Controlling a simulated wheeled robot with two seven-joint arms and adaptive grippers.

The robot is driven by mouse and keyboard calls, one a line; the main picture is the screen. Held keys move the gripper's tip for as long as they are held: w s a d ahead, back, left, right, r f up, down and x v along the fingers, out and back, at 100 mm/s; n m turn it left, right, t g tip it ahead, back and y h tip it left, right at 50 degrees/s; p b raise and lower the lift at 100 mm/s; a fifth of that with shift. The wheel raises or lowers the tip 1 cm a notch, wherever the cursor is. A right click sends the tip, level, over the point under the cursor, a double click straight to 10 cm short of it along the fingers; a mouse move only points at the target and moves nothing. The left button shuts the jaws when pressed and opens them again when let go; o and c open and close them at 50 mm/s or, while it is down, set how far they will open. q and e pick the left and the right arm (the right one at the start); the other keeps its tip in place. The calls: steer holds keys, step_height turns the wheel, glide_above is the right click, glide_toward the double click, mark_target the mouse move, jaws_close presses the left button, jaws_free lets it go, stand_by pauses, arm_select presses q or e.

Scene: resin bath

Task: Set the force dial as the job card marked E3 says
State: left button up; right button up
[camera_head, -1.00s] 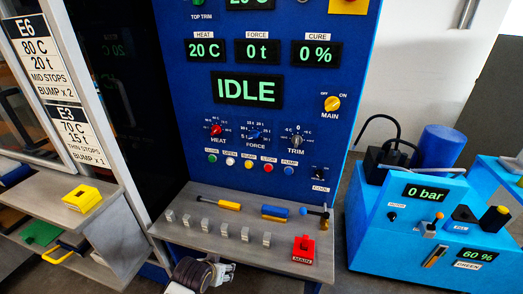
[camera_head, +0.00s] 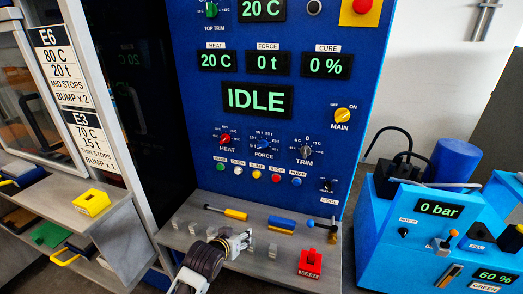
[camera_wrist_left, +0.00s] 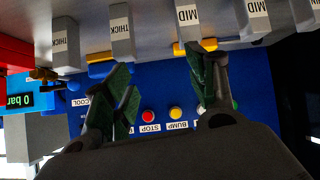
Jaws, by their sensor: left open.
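The force dial (camera_head: 264,145) is a blue knob on the blue panel, between the red heat dial (camera_head: 225,139) and the dark trim dial (camera_head: 305,152). Its exact setting is too small to tell. The force readout (camera_head: 267,62) shows 0 t. The job card E3 (camera_head: 90,140) at the left reads 70 C, 15 t, thin stops, bump x 1. My left gripper (camera_head: 236,243) is low over the grey shelf, below the dials and apart from them. In the left wrist view it (camera_wrist_left: 160,92) is open and empty, with panel buttons beyond its fingers. My right gripper is out of view.
The grey shelf (camera_head: 190,242) carries metal stop blocks (camera_head: 273,250), a yellow-handled tool (camera_head: 226,212), a blue roller-like tool (camera_head: 282,223) and a red main block (camera_head: 311,263). A row of buttons (camera_head: 256,174) lies under the dials. A blue pump unit (camera_head: 385,225) stands at right.

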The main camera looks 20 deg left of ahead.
arm_select(q)
steer(key=w+r+n+t, duration=0.1)
steer(key=w+r+t, duration=0.2)
steer(key=r, duration=0.7)
steer(key=w+d+r+n+t, duration=0.1)
steer(key=w+r+t, duration=0.3)
steer(key=r, duration=0.7)
steer(key=shift+w+d+r+n+h, duration=0.15)
steer(key=shift+w+r+n+h, duration=0.2)
steer(key=shift+w, duration=0.55)
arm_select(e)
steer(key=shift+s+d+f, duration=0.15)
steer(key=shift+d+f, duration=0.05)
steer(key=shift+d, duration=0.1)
arm_select(q)
steer(key=shift+w+f, duration=0.1)
steer(key=shift+w, duration=0.05)
glide_toward(261, 147)
steer(key=shift+w, duration=0.6)
steer(key=shift+w+d+f+p, duration=0.15)
steer(key=shift+w+p, duration=0.1)
steer(key=shift+w, duration=1.1)
steer(key=shift+w+d+r+p, duration=0.1)
steer(key=shift+w+p, duration=0.15)
steer(key=shift+w, duration=1.1)
steer(key=shift+w+f, duration=0.1)
steer(key=shift+w, duration=1)
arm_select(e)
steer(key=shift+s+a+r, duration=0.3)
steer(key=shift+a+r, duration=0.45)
